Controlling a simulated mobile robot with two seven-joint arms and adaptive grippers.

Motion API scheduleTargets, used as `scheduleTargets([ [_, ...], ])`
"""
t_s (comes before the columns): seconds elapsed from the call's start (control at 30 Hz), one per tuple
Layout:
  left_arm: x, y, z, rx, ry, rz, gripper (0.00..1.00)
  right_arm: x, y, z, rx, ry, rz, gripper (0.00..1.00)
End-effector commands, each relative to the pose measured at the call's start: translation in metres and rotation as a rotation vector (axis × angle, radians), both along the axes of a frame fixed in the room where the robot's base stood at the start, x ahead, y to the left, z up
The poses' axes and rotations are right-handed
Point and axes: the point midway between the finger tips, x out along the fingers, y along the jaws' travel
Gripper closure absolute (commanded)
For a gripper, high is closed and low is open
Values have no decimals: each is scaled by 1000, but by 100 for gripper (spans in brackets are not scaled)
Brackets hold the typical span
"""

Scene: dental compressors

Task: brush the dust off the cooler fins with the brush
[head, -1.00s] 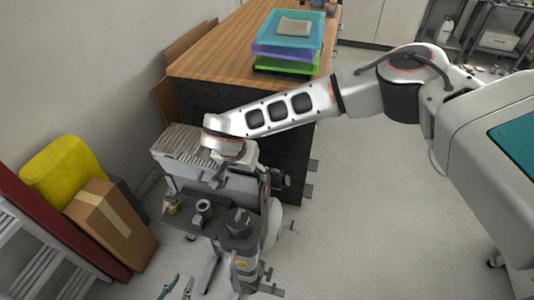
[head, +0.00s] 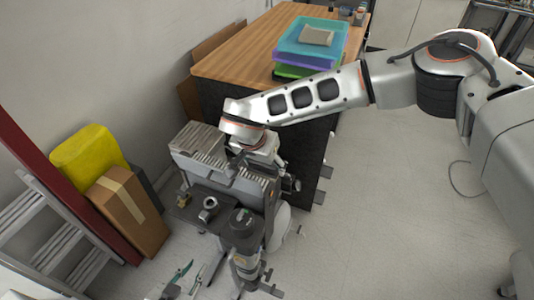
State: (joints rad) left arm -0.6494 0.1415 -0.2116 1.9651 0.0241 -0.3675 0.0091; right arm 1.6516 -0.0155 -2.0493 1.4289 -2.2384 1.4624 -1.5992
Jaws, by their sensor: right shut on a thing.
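The dental compressor unit (head: 243,222) stands low in front of the wooden bench. Its pale cooler fins (head: 197,143) form a ridged block on top, at the upper left. My right gripper (head: 236,171) is at the fins' right side, pointing down close to the unit. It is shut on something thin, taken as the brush. The wrist hides most of the brush, and I cannot tell whether its bristles touch the fins. Dust is too small to make out.
A wooden bench (head: 237,68) behind carries stacked coloured trays (head: 300,52). A yellow bag (head: 88,153), cardboard box (head: 132,215) and ladder (head: 45,235) crowd the left wall. Green-handled items (head: 179,273) show at the bottom.

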Motion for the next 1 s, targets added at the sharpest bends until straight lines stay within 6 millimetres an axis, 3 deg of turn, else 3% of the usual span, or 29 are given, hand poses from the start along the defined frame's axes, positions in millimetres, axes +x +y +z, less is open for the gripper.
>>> scheduleTargets([
  [0.23,1,-1,12,-1,-3,0,77,-2,4,20,0,-1,-3,65],
  [0.8,0,-1,8,-1,3,1,77,-2,3,20,1,0,-4,65],
  [0.9,0,-1,9,-1,3,1,77,-2,-5,17,-1,0,2,65],
  [1.0,0,-1,9,0,1,1,77,-3,-25,10,0,3,22,65],
])
